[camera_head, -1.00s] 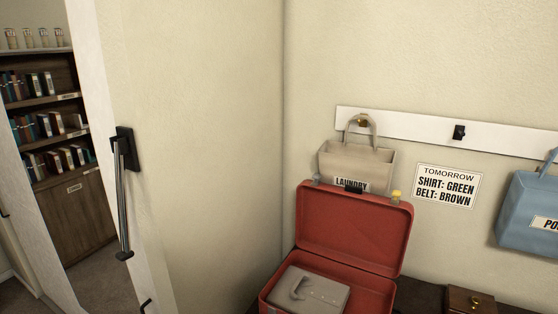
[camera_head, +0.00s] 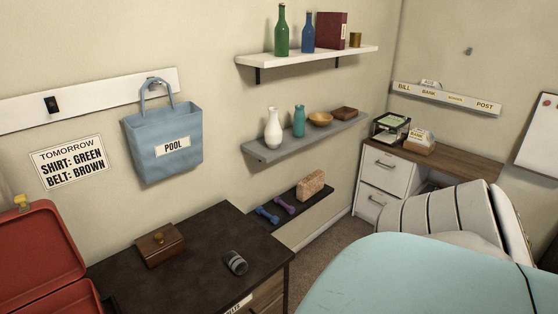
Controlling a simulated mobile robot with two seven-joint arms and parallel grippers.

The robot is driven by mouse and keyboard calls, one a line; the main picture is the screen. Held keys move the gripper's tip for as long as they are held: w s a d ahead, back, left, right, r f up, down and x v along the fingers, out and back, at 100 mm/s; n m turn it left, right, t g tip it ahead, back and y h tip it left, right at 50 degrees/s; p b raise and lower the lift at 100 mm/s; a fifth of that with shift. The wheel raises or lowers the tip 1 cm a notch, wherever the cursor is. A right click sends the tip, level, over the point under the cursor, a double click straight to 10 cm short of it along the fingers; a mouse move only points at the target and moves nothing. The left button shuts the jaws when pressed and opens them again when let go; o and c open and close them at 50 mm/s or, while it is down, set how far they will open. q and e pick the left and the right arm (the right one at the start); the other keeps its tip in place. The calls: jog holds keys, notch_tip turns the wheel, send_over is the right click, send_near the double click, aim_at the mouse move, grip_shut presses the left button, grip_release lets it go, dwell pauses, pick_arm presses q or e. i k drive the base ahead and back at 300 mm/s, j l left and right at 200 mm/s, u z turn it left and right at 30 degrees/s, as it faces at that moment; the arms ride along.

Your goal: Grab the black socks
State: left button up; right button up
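A small rolled dark grey bundle with a paler band (camera_head: 236,263) lies on the dark brown dresser top (camera_head: 205,288), near its right end. It may be rolled socks, but it is too small to be sure, and its colour reads dark grey rather than clear black. No other sock-like thing shows. Neither of my grippers is in view, and nothing visible touches the bundle.
An open red suitcase (camera_head: 38,250) stands at the dresser's left, with a small wooden box (camera_head: 158,244) between it and the bundle. A blue POOL bag (camera_head: 163,142) hangs above. Wall shelves (camera_head: 309,140) and a white drawer desk (camera_head: 387,180) are further right.

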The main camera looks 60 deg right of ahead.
aim_at(238, 266)
jog(key=z, duration=1.55)
jog(key=i+j+u, duration=0.2)
jog(key=u, duration=0.2)
jog(key=i+j+u, duration=0.15)
jog(key=u, duration=0.2)
jog(key=i, duration=0.05)
